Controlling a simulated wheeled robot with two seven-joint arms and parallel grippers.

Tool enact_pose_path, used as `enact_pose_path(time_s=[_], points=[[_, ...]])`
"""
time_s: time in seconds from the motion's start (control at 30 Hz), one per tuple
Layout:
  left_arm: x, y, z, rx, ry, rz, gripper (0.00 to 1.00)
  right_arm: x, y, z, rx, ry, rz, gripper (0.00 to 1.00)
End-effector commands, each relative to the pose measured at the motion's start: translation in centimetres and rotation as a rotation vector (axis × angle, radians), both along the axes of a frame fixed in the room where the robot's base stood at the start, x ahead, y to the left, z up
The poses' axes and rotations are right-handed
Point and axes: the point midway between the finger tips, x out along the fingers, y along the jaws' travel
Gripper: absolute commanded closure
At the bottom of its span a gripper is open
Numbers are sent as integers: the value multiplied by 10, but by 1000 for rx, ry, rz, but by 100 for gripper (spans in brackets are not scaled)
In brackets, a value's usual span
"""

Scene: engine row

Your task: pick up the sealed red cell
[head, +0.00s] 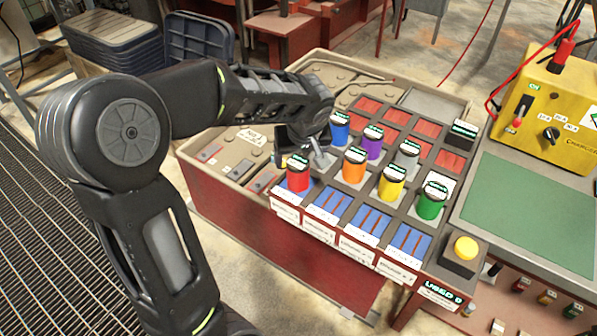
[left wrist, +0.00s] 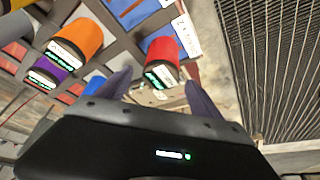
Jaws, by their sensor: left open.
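The red cell (head: 298,177) stands upright in the front-left slot of the rack, with a dark cap and a lit green label. It also shows in the left wrist view (left wrist: 164,52), its labelled end lying between the two fingers. My left gripper (head: 302,160) is open, pointing down around or just above the top of the red cell. In the left wrist view the gripper (left wrist: 158,88) shows one finger on each side of it. I cannot tell whether the fingers touch it. My right gripper is not in view.
Blue (head: 339,130), purple (head: 373,146), orange (head: 354,170), yellow (head: 392,185) and green (head: 431,203) cells stand close by in the rack (head: 330,262). A yellow charger box (head: 548,110) is at the right. A yellow button (head: 465,248) sits at the rack's front right.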

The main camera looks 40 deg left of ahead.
Motion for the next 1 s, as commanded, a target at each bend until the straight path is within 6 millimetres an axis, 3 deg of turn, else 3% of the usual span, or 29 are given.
enact_pose_path(time_s=[0.4, 0.73, 1.0], points=[[2, 2, -8, 0, 2, -1, 25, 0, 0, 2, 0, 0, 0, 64], [11, 13, -48, 0, 5, -1, 25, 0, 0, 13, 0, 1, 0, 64], [14, 15, -55, 0, 0, -1, 25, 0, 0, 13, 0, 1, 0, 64]])
